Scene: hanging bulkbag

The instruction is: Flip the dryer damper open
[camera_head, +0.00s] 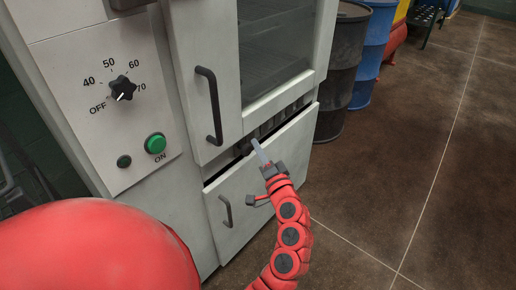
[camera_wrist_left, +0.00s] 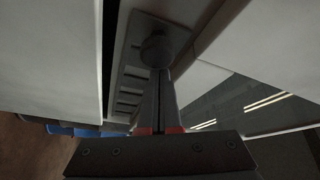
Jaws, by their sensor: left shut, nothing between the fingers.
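The dryer damper, a slotted grey vent strip (camera_head: 280,117), sits in the gap between the upper glass door and the lower panel of the white dryer. In the left wrist view the slotted plate (camera_wrist_left: 130,85) carries a round dark knob (camera_wrist_left: 157,48). My left gripper (camera_head: 256,144) is shut and empty, its fingers pointing into the gap at the damper. In the left wrist view its fingertips (camera_wrist_left: 160,74) lie right at or just below the knob; I cannot tell whether they touch. The knob is hard to make out in the head view. My right gripper is out of view.
The upper door has a black handle (camera_head: 211,106); the tilted lower panel has a smaller handle (camera_head: 226,211). A temperature dial (camera_head: 123,88) and green button (camera_head: 155,143) are on the left. Black (camera_head: 342,75) and blue (camera_head: 374,50) drums stand behind. Floor at right is clear.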

